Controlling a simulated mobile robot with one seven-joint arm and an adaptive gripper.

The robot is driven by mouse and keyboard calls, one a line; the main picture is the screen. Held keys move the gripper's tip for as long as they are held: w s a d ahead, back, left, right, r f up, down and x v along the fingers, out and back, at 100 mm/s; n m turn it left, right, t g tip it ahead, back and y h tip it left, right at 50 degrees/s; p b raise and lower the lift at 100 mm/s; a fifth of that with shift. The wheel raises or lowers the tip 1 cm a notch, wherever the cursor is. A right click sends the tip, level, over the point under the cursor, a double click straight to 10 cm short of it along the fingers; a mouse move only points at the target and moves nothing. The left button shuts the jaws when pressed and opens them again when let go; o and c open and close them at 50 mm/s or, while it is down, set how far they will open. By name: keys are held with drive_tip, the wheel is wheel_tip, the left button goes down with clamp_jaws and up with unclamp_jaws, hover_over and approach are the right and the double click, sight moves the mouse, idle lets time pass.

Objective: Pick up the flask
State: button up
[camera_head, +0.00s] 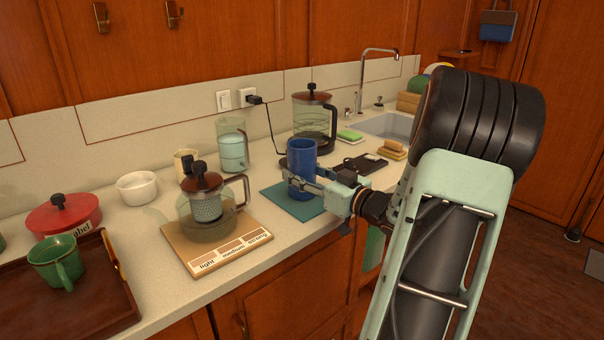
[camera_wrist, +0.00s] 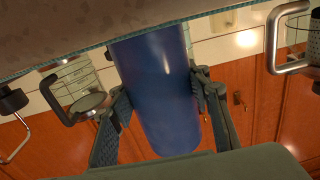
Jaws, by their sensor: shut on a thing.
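The flask is a plain blue cylinder (camera_head: 302,151) at the teal mat (camera_head: 278,196) on the counter. It looks upright. My gripper (camera_head: 303,182) reaches in from the right and is shut on the flask, with its fingers around the lower part of the body. In the wrist view, which is upside down, the flask (camera_wrist: 160,85) fills the space between the two finger pads. Its base lies against the mat's edge at the top of that view; I cannot tell whether it touches the mat.
A glass teapot (camera_head: 207,230) on a wooden board (camera_head: 182,256) stands left of the flask. A coffee press (camera_head: 314,123) and a clear jug (camera_head: 232,147) stand behind. A dark tray (camera_head: 373,165) lies to the right, before the sink (camera_head: 387,126). The air above the flask looks clear.

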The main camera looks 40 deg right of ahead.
drive_tip(key=shift+r+p, duration=0.5)
drive_tip(key=shift+r, duration=0.75)
drive_tip(key=s+a+r+p, duration=0.4)
drive_tip(key=s+a+r, duration=0.5)
drive_tip(key=a+r, duration=0.1)
drive_tip(key=shift+a+r, duration=0.15)
drive_tip(key=shift+a, duration=0.2)
idle(0.4)
drive_tip(key=shift+a, duration=0.1)
